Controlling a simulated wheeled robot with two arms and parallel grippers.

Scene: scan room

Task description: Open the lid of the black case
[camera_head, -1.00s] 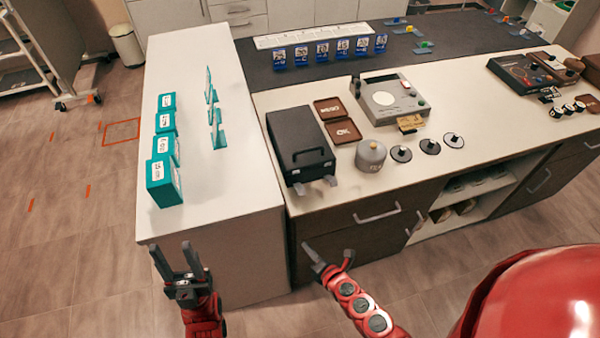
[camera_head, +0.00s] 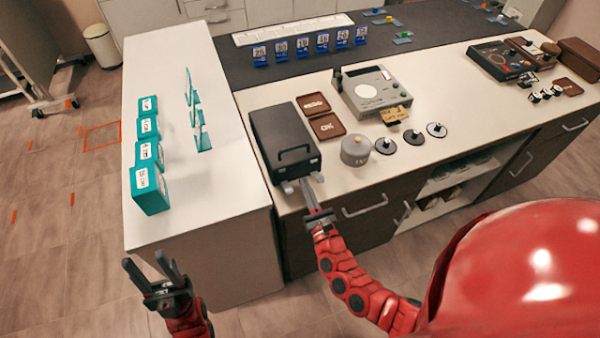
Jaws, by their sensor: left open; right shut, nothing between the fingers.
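The black case (camera_head: 284,135) stands on the white counter with its lid down and a handle on the front. Two grey latches stick out at its front bottom edge; the left latch (camera_head: 288,187) is clear to see. My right gripper (camera_head: 311,186) is shut, with its tips at or very near the right latch, which it partly hides. I cannot tell if they touch. My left gripper (camera_head: 148,265) is open and empty, in front of the left counter and well away from the case.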

